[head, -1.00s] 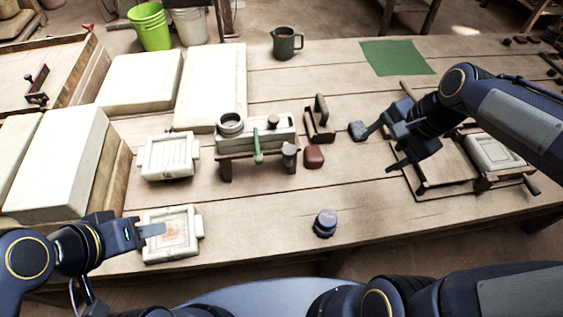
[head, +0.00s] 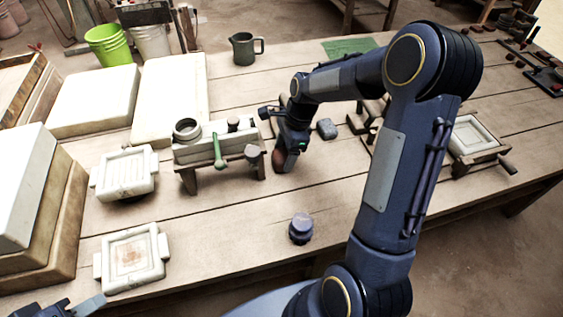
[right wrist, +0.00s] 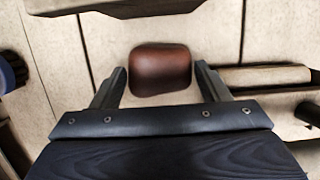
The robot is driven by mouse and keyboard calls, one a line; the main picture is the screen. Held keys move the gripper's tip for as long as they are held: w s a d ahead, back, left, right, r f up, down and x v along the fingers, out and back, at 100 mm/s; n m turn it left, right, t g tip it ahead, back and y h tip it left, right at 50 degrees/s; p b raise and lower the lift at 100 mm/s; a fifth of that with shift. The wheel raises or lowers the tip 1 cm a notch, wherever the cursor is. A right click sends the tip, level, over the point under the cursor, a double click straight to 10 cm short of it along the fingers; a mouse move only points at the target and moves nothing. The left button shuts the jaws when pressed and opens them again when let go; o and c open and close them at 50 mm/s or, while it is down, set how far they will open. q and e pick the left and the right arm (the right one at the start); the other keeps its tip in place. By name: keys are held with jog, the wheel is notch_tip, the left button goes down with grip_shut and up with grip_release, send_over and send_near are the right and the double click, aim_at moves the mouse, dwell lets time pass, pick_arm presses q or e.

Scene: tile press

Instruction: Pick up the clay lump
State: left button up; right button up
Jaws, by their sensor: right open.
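The clay lump (right wrist: 160,68) is a smooth red-brown block on the table boards. In the head view the lump (head: 280,159) is partly hidden by my right gripper, just right of the white press. My right gripper (right wrist: 160,75) is open, with one finger at each side of the lump and a gap on both sides. In the head view my right gripper (head: 284,150) points down over the lump. My left gripper (head: 85,305) is at the bottom left corner, partly cut off; its opening does not show.
A white press with a green handle (head: 218,150) stands close left of the lump. A grey block (head: 326,128) lies to its right. Two white moulds (head: 125,173) (head: 132,258) lie at left.

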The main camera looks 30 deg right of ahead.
jog(key=shift+a+f, duration=0.1)
jog(key=shift+f, duration=0.4)
jog(key=c, duration=0.8)
jog(key=shift+r, duration=0.1)
